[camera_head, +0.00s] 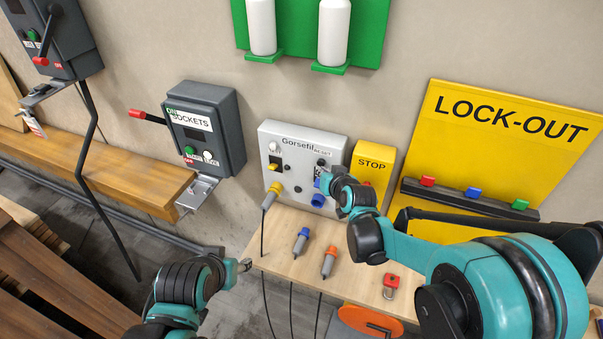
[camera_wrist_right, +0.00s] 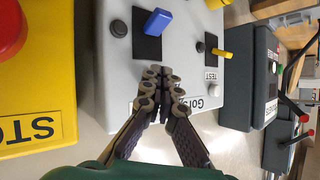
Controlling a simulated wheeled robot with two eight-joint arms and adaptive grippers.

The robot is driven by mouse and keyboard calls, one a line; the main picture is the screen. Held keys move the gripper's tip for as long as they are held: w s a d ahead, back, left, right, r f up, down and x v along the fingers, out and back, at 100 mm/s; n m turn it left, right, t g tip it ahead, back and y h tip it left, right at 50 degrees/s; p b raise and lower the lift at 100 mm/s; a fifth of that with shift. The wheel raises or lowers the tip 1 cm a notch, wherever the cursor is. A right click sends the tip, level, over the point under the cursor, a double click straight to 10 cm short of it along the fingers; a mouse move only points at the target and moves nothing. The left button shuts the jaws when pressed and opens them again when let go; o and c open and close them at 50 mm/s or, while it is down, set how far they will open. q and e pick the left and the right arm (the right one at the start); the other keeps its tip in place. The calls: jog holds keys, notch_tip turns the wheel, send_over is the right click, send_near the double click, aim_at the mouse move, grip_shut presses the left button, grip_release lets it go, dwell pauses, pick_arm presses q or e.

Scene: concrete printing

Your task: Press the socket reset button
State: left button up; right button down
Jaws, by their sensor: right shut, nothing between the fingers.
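The grey-white socket panel (camera_head: 303,140) is on the wall above the wooden bench and also fills the middle of the wrist view (camera_wrist_right: 115,80). The word RESET shows small at its top right in the head view; I cannot clearly make out the button there. My right gripper (camera_head: 322,180) is shut and empty, with its tips in front of the panel's right half. In the wrist view, the right gripper (camera_wrist_right: 157,72) points at the panel below the blue switch (camera_wrist_right: 158,21) and hides part of it; contact cannot be told. My left gripper (camera_head: 244,266) is by the bench's left edge, away from the panel.
A yellow STOP box (camera_head: 372,158) stands close right of the panel. A grey SOCKETS box (camera_head: 204,127) with a red-handled lever is to the left. Blue (camera_head: 302,240) and orange (camera_head: 330,261) plugs and a red padlock (camera_head: 391,285) lie on the bench (camera_head: 285,262).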

jog(key=shift+w, duration=0.15)
dwell(0.4)
jog(key=shift+w+d, duration=0.15)
jog(key=shift+w, duration=0.15)
jog(key=shift+s, duration=0.1)
jog(key=shift+s+b, duration=0.3)
jog(key=shift+s, duration=0.05)
jog(key=s+a, duration=0.2)
jog(key=s, duration=0.3)
jog(key=shift+s, duration=0.4)
dwell(0.5)
